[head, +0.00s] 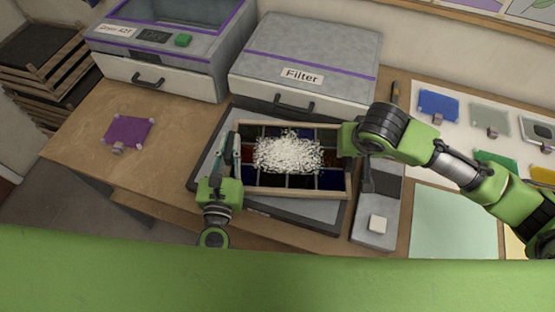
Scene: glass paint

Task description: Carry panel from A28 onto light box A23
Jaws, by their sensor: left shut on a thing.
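A wood-framed panel (266,190) with dark blue, red and dark panes is in the middle of the head view, with a loose heap of white grains (288,152) over its middle. My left gripper (236,152) is shut on the panel's left side. My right gripper (349,139) is at the panel's upper right edge; its fingertips are too hidden to tell whether they are closed. A flat grey box with a dark border (212,157) lies under the panel. I cannot tell whether the panel touches it. No A23 or A28 label is readable.
A machine with a green button (183,39) and a grey "Filter" box (310,45) stand behind. A purple glass piece (128,131) lies on the left table, otherwise clear there. A grey device (374,230) and coloured samples (438,105) are at right. Wooden racks stand far left.

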